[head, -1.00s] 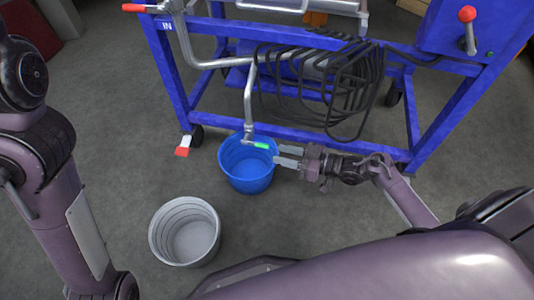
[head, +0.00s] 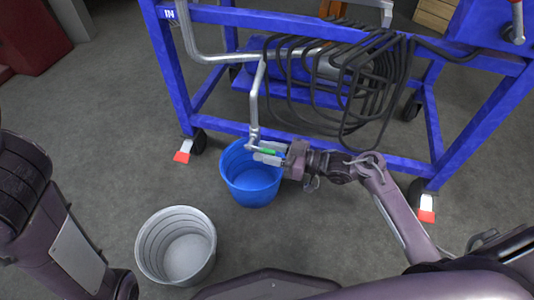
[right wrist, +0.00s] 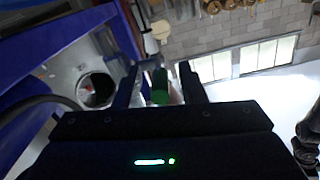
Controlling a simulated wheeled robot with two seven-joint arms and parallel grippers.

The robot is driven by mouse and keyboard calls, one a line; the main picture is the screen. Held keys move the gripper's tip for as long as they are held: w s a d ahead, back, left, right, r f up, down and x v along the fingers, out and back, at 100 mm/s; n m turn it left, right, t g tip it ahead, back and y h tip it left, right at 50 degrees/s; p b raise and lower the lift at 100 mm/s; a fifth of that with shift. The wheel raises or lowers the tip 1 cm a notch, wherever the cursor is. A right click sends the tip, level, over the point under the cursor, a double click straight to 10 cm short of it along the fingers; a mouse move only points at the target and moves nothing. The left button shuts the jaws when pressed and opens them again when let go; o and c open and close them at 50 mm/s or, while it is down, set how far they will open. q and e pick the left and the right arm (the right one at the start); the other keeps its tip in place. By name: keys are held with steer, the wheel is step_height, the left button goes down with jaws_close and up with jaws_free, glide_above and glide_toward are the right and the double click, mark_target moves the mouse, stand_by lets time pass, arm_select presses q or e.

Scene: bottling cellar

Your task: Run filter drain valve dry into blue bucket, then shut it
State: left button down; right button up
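The drain valve (head: 254,142) sits at the lower end of a grey pipe and has a green lever (head: 268,152). The blue bucket (head: 240,187) stands on the floor beneath it. I see no stream of liquid and cannot tell what the bucket holds. My right gripper (head: 267,153) is over the bucket's right rim, its fingers on either side of the lever. In the right wrist view the green lever (right wrist: 160,88) lies between the two fingers (right wrist: 162,82), with gaps beside it. My left arm is at the left; its gripper is out of view.
A pale grey bucket (head: 150,248) stands empty on the floor at the front left. The blue wheeled frame (head: 178,85) carries coiled black hose (head: 345,80) above my right forearm. A caster (head: 198,143) stands left of the blue bucket.

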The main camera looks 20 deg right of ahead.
steer(key=shift+c, duration=0.4)
jaws_close()
